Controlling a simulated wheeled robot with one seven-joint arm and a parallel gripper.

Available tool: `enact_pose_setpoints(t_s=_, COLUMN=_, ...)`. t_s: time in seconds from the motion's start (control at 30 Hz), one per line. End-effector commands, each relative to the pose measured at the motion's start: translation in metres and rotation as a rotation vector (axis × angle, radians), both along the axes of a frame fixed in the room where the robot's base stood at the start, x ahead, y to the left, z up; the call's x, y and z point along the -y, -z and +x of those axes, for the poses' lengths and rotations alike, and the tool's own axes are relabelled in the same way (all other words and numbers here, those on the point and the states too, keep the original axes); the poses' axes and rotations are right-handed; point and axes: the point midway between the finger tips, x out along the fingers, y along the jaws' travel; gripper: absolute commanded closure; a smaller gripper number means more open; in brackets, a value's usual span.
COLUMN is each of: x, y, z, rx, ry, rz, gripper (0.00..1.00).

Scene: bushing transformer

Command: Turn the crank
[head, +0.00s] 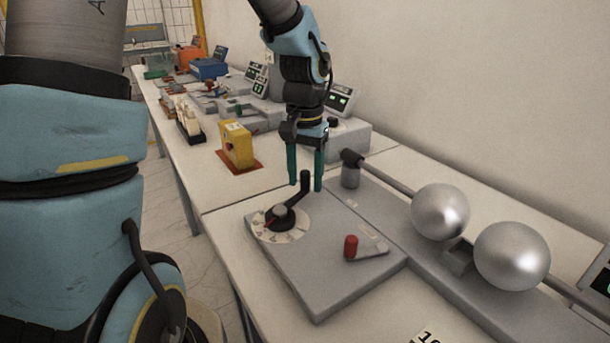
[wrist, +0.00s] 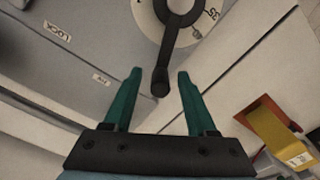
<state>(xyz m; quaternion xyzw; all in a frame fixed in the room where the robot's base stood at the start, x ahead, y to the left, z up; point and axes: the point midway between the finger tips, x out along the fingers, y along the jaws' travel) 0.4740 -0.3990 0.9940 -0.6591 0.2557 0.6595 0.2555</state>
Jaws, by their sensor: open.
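The crank (head: 298,194) is a black arm with an upright knob at its end. It sits on a round white dial (head: 262,229) with markings, on a grey panel (head: 325,275) on the table. My gripper (head: 305,187) has two green fingers pointing down, close above and around the crank's knob. In the wrist view, the crank's knob (wrist: 160,88) lies between the spread fingers of my gripper (wrist: 157,74). The fingers are open and look apart from the knob on both sides. The dial's upper part is cut off in the wrist view.
A red-handled lever (head: 351,246) stands on the same panel to the right. Two silver spheres (head: 440,211) on rods stand behind it. A yellow block on a red base (head: 238,147) is to the left. More instruments line the tables further back, along the wall.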

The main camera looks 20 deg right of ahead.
Motion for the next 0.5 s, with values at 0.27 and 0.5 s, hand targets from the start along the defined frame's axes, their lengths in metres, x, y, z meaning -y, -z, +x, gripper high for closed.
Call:
enact_pose_setpoints(t_s=0.27, x=0.0, y=-0.0004, z=0.0001, rx=0.0, ry=0.0, rz=0.0, gripper=0.66)
enact_pose_setpoints(t_s=0.5, x=0.0001, y=-0.0005, z=0.0002, rx=0.0, ry=0.0, rz=0.0, gripper=0.93)
